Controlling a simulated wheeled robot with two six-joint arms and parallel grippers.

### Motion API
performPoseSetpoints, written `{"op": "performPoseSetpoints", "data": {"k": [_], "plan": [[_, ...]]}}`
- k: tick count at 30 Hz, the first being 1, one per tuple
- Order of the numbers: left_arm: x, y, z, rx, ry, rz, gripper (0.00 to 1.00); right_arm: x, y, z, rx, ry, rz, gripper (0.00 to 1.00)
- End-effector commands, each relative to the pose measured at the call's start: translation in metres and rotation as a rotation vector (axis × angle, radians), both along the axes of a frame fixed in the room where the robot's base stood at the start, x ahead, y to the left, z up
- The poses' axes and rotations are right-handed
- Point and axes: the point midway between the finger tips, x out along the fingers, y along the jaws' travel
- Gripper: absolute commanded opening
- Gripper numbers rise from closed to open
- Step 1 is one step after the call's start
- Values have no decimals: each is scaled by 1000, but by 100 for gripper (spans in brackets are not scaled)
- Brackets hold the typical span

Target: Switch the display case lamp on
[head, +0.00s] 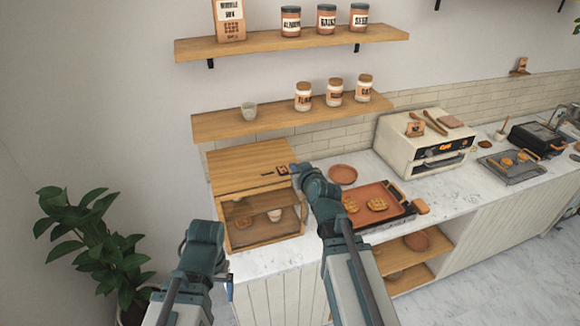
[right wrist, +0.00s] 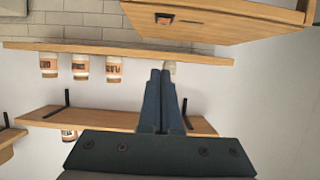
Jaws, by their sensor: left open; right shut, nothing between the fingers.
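The display case (head: 235,161) is a wooden box with a clear front on the left end of the counter. A cup and baked goods show behind its front. A small dark and orange fitting (head: 283,170) sits on its top near the right edge; it also shows in the right wrist view (right wrist: 163,18). I cannot tell whether the lamp is lit. My right gripper (head: 296,169) is shut and empty, close beside the fitting at the case's right edge; contact cannot be made out. My left gripper (head: 230,287) is open and empty, low in front of the counter.
A red tray with waffles (head: 388,190) and a round plate (head: 343,174) lie right of the case. A cream oven (head: 400,150) stands farther right. A shelf (head: 225,124) with jars and a cup hangs behind the case. A plant (head: 90,240) stands at left.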

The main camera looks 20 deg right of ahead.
Motion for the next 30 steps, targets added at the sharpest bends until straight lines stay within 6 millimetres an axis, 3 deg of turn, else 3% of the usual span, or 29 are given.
{"op": "performPoseSetpoints", "data": {"k": [8, 14, 29, 30], "plan": [[0, 0, -1, 0, 0, 0, 84, 2, 1, -2, -1, 2, 1, 0], [0, 0, -7, 0, 0, -3, 84, 15, 1, -8, -1, 2, 3, 0], [1, 0, -42, 0, -1, -10, 84, 103, 4, -42, -1, 2, 3, 0], [1, 0, -52, 0, -1, -9, 84, 94, 4, -52, 0, 2, 2, 0]]}}
